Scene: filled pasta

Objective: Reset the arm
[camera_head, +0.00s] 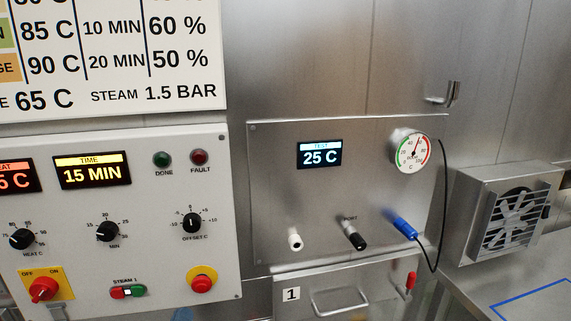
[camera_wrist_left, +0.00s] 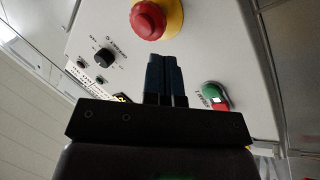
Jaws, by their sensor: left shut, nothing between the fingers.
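My left gripper (camera_wrist_left: 165,60) shows in the left wrist view with its two dark fingers together and nothing between them. The fingers point toward the white control panel (camera_wrist_left: 222,45). I cannot tell whether the tips touch it. A red mushroom button (camera_wrist_left: 149,19) on a yellow base lies just beyond the tips, and the green and red steam switch (camera_wrist_left: 215,97) is to their right. In the head view I cannot clearly make out the left gripper; the control panel (camera_head: 190,262) fills the lower left. My right gripper is in neither view.
A steel test panel (camera_head: 345,180) has a 25 C display (camera_head: 319,154), a round gauge (camera_head: 411,150) and a blue plug (camera_head: 404,228) on a black cable. A drawer (camera_head: 340,300) sits below. A fan box (camera_head: 508,215) stands right, above a counter with blue marking (camera_head: 535,298).

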